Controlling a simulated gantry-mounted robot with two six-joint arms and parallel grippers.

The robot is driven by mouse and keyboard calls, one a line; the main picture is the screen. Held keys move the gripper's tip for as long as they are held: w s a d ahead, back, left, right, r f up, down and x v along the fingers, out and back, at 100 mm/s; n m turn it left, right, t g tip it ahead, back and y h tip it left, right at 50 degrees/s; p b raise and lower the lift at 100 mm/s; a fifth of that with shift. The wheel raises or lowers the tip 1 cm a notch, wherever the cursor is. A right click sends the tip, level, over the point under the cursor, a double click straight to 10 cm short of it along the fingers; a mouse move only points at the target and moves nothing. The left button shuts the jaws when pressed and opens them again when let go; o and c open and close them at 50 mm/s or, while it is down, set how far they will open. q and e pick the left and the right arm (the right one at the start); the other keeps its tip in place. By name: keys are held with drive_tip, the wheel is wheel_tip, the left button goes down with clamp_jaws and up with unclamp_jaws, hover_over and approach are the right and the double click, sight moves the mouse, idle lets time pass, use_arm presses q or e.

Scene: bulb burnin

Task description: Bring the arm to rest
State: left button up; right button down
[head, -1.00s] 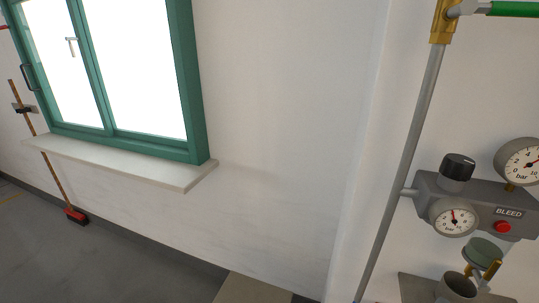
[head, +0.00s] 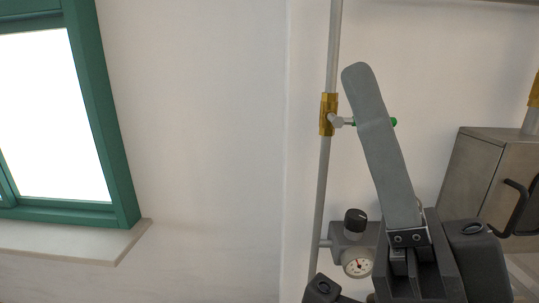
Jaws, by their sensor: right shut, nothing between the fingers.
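My right gripper (head: 360,74) rises from the lower right of the head view. Its long grey fingers are shut together and hold nothing. They point up and slightly left, in front of the wall pipework as seen from here. The dark gripper body is at the bottom right. I cannot tell how far the fingers are from the wall. My left gripper is out of view.
A pipe (head: 321,190) carries a brass valve (head: 327,115) with a green-ended lever (head: 393,122), partly hidden by my fingers. Below are a black knob (head: 355,219) and a gauge (head: 358,264). A metal cabinet (head: 465,175) stands right. A green-framed window (head: 88,100) and sill (head: 95,240) are left.

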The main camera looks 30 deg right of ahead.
drive_tip(key=w+f+n+g+h, duration=0.1)
drive_tip(key=w+f+g+h, duration=0.1)
drive_tip(key=w+f+h, duration=0.15)
wheel_tip(320, 180, up, 38)
drive_tip(key=w+n+p, duration=0.1)
drive_tip(key=p, duration=3.7)
drive_tip(key=shift+w+d+n+g+y, duration=0.15)
drive_tip(key=shift+d+n+g+y, duration=0.15)
drive_tip(key=shift+n+y, duration=0.1)
drive_tip(key=shift+r, duration=0.1)
